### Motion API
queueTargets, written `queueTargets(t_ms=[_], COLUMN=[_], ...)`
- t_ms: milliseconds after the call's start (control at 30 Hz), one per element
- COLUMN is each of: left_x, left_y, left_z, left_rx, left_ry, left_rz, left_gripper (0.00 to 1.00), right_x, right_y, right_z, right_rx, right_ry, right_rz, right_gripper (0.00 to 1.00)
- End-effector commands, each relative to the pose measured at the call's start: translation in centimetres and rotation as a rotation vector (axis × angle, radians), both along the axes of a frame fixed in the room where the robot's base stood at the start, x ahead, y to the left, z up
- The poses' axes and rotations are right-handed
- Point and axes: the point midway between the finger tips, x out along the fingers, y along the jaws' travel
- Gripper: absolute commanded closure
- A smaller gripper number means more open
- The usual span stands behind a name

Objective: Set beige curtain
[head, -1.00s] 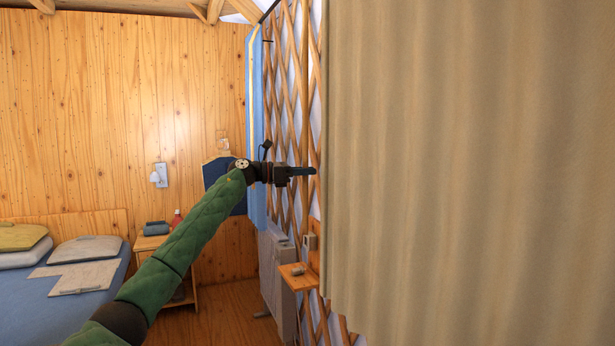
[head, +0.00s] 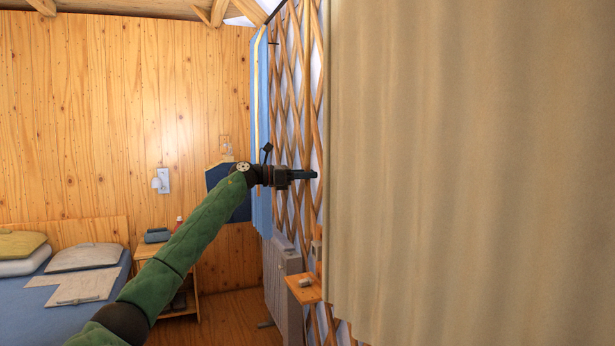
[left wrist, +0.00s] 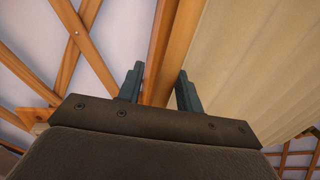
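The beige curtain (head: 460,170) hangs in folds and fills the right side of the head view. My left gripper (head: 314,174) points right, with its tips just left of the curtain's near-left edge in that view. In the left wrist view the two fingers of the gripper (left wrist: 157,85) stand apart with a clear gap. A wooden lattice slat (left wrist: 163,50) shows beyond the gap, and the curtain (left wrist: 265,60) is to the right, beside the right finger. Whether that finger touches the cloth I cannot tell. My right gripper is not in view.
The lattice wall (head: 292,120) runs along behind the gripper. A blue curtain (head: 261,150) hangs further back. A small wooden shelf (head: 303,287) and a heater (head: 283,285) are below. A bed (head: 60,300) and nightstand stand left, with bare floor between them and the heater.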

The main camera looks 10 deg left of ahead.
Motion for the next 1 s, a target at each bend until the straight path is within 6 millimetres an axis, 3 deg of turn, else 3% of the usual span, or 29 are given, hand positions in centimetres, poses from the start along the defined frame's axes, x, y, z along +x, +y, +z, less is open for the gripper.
queueTargets(t_ms=[267,433,700,1000], left_x=[-0.1,-0.5,-2.2,-3.1], left_y=[-0.2,1.0,4.7,7.0], left_z=[-0.1,-0.3,-0.4,-0.3], left_rx=[0.001,0.001,0.001,0.001], left_ry=[0.002,0.002,0.002,0.002], left_rz=[-0.004,-0.003,-0.002,-0.003], left_gripper=[0.63,0.63,0.63,0.63], right_x=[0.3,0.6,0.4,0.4], right_y=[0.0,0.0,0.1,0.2], right_z=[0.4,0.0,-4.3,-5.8], right_rx=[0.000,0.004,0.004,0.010], right_ry=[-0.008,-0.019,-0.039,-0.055], right_rz=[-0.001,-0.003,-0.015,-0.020], right_gripper=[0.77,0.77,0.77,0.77])
